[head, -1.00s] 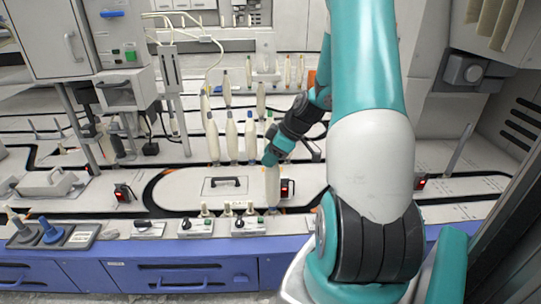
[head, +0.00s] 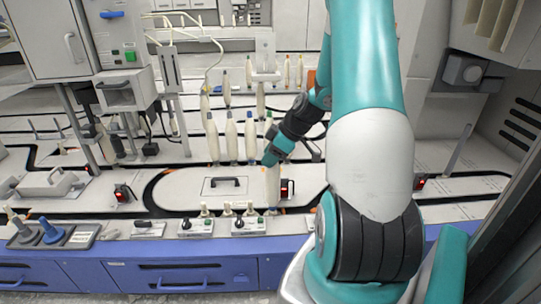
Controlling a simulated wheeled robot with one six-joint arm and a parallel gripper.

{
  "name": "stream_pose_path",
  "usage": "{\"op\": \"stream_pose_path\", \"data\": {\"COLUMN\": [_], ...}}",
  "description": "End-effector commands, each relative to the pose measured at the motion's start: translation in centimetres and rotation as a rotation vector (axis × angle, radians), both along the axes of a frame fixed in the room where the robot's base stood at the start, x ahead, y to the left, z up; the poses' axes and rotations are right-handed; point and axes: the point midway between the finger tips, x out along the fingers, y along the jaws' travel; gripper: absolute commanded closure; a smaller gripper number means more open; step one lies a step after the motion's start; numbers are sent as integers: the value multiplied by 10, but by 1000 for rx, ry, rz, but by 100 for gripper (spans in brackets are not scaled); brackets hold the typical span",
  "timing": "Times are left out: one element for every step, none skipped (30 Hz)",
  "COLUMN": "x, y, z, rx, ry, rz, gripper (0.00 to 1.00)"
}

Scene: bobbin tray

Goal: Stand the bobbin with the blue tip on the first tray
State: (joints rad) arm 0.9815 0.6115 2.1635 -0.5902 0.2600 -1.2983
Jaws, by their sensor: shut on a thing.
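My gripper (head: 270,161) is shut on a cream bobbin (head: 272,184) in the head view. The bobbin hangs upright below the jaws, over the front of the white worktop, right of the black handle. Its tip is hidden by the gripper, so its tip colour cannot be told. I cannot tell whether its foot touches anything. Just behind stands a row of upright cream bobbins, including a bobbin with a blue tip (head: 250,138). I cannot tell which part is the first tray.
A black handle (head: 225,182) is on the worktop left of the held bobbin. Small control boxes (head: 248,226) line the front edge. A dark tray with pegs (head: 53,236) is at the front left. More bobbins stand farther back.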

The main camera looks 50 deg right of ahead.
Motion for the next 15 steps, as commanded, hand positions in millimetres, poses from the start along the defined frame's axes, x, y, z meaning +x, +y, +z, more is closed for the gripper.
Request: {"op": "stream_pose_path", "data": {"x": [0,0,0,0,0,0,0,0,0,0,0,0,0,0,0], "y": [0,0,0,0,0,0,0,0,0,0,0,0,0,0,0], "z": [0,0,0,0,-1,-1,-1,-2,-3,-3,-4,-5,-6,-6,-7], "rx": [0,0,0,0,0,0,0,0,0,0,0,0,0,0,0], "ry": [0,0,0,0,0,0,0,0,0,0,0,0,0,0,0], "rz": [0,0,0,0,0,0,0,0,0,0,0,0,0,0,0], "gripper": [100,100,100,100,100,100,100,100,100,100,100,100,100,100,100]}}
